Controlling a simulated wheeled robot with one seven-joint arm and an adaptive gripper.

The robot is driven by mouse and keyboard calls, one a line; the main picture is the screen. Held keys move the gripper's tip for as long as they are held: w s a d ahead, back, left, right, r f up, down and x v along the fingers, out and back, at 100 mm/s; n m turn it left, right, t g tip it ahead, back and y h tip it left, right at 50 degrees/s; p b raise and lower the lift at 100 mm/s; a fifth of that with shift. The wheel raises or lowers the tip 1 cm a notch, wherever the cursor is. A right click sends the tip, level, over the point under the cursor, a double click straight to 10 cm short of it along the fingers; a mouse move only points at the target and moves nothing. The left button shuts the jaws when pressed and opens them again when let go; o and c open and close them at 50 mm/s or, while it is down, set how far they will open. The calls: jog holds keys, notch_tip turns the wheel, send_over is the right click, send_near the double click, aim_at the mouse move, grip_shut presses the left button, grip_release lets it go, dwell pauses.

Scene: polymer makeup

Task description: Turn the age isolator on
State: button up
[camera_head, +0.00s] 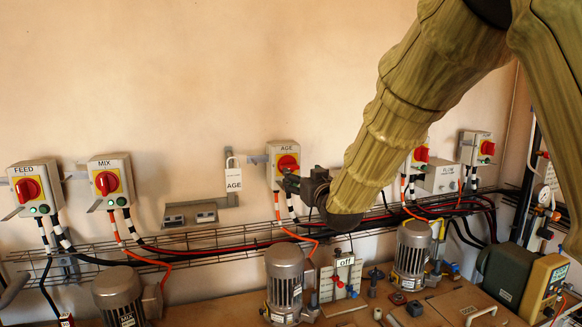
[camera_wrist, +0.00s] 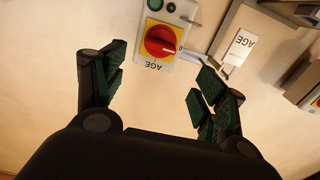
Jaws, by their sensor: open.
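The AGE isolator (camera_head: 284,150) is a grey wall box with a red rotary knob (camera_head: 288,163) on a yellow plate. In the wrist view, which is upside down, the isolator (camera_wrist: 182,12) and its knob (camera_wrist: 162,41) lie ahead, between and beyond my fingers. My gripper (camera_head: 293,184) is just in front of the box's lower part in the head view and partly covers it. In the wrist view my gripper (camera_wrist: 158,85) is open and empty, its dark green pads wide apart, with no visible contact with the knob. I cannot read the knob's setting.
A white AGE padlock tag (camera_head: 233,179) hangs on a bracket left of the isolator; it shows in the wrist view (camera_wrist: 239,46). FEED (camera_head: 31,188) and MIX (camera_head: 109,181) isolators are further left. Cables and a wire tray (camera_head: 190,243) run below, above several motors.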

aim_at(292, 167)
jog(key=p+x, duration=0.4)
jog(key=x, duration=0.6)
jog(key=shift+w+f+p, duration=0.1)
jog(key=shift+w+p, duration=0.15)
jog(key=shift+p, duration=0.15)
jog(key=c, duration=1)
